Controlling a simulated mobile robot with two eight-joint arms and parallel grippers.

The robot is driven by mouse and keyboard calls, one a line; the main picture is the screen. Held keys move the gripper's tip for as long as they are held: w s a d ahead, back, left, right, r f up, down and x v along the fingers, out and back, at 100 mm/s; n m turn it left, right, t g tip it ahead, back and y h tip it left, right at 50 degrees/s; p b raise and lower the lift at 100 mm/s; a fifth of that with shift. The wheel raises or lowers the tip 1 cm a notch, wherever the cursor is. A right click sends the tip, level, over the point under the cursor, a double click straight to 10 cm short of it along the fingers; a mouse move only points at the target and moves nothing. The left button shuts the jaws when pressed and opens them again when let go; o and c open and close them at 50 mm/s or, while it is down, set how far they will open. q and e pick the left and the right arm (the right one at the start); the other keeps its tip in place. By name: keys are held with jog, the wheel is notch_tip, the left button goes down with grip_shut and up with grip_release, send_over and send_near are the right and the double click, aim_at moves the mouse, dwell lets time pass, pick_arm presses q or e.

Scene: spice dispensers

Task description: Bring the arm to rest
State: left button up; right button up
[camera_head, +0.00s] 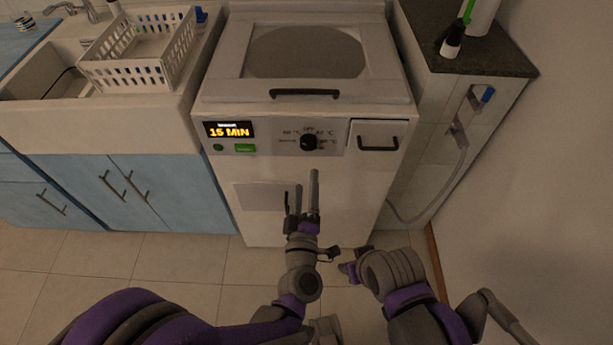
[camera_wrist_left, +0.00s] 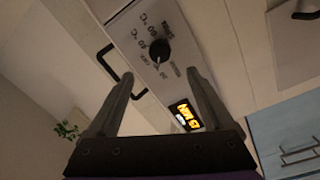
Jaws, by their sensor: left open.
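My left gripper (camera_head: 306,184) is in front of the washing machine (camera_head: 260,222), below its control panel. Its two grey fingers are apart with nothing between them, and it also shows open in the left wrist view (camera_wrist_left: 160,76). In that view the black knob (camera_wrist_left: 159,50) of the panel appears beyond and between the fingertips. My right arm (camera_head: 392,272) is folded at the lower right, and its fingers cannot be made out clearly.
The machine's lit display (camera_head: 229,130) reads 15 MIN. A drawer with a black handle (camera_head: 378,143) is right of the knob (camera_head: 309,142). A white dish rack (camera_head: 140,50) stands by the sink. A dark counter (camera_head: 475,62) is at right. Tiled floor is clear at left.

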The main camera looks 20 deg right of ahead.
dwell(0.5)
pick_arm(q)
jog(key=s+a+f+m+g, duration=0.1)
jog(key=s+a+m+g, duration=0.2)
jog(key=a+m+g, duration=0.75)
jog(key=s+a+f+n+g+y, duration=0.1)
jog(key=s+a+f+y, duration=0.2)
jog(key=s+a, duration=0.6)
jog(key=s+a+f+n+g+y, duration=0.1)
jog(key=s+a+f+g+y, duration=0.15)
jog(key=s+a, duration=0.6)
jog(key=w+r+t+p, duration=0.1)
jog(key=w+r+p, duration=0.1)
jog(key=r+p, duration=0.6)
jog(key=w+a+r+p, duration=0.1)
jog(key=w+r+p, duration=0.1)
jog(key=r+p, duration=0.7)
notch_tip(320, 180, up, 3)
jog(key=shift+r+t+p, duration=0.2)
jog(key=shift+t+p, duration=0.1)
jog(key=shift+t, duration=0.1)
pick_arm(e)
notch_tip(320, 180, up, 20)
jog(key=w, duration=0.1)
jog(key=shift+w+t, duration=0.4)
pick_arm(q)
jog(key=shift+s, duration=0.1)
pick_arm(e)
jog(key=shift+s, duration=0.1)
